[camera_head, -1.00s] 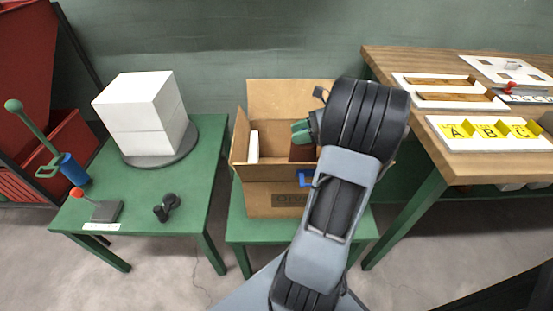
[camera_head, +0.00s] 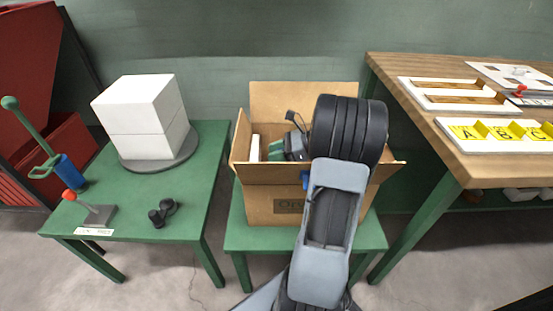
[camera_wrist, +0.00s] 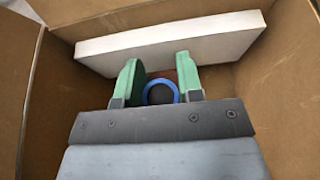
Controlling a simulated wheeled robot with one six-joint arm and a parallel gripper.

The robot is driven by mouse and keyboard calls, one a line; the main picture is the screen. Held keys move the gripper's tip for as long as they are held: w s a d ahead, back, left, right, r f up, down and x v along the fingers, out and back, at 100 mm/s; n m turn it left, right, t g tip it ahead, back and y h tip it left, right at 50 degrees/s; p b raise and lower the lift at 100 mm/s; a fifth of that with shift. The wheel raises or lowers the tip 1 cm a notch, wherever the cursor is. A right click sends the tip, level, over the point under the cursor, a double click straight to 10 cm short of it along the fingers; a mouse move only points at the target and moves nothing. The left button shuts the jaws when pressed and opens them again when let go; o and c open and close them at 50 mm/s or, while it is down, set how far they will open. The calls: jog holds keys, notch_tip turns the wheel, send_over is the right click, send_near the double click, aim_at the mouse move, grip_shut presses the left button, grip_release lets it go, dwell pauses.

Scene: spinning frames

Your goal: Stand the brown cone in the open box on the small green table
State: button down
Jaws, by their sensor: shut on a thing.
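The brown cone (camera_wrist: 162,75) shows in the wrist view between my two green fingers, with a blue ring and a dark round end facing the camera. My gripper (camera_wrist: 159,72) is shut on it, inside the open box. In the head view my gripper (camera_head: 277,150) is below the box's rim, and the cone is hidden there. The open cardboard box (camera_head: 262,207) stands on the small green table (camera_head: 238,238) with its flaps spread. Whether the cone touches the box floor cannot be told.
A white slab (camera_wrist: 175,43) stands in the box against a wall, just beyond my fingers; it also shows in the head view (camera_head: 254,148). A green table (camera_head: 190,215) at left holds white blocks (camera_head: 145,115). A wooden bench (camera_head: 430,95) is at right.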

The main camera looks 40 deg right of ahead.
jog(key=shift+f, duration=0.9)
jog(key=c, duration=0.8)
grip_release()
jog(key=shift+o, duration=0.2)
jog(key=shift+s+d, duration=0.1)
jog(key=shift+d, duration=0.05)
jog(key=p+v, duration=0.2)
jog(key=v, duration=0.5)
jog(key=shift+p, duration=0.3)
jog(key=shift+r, duration=0.25)
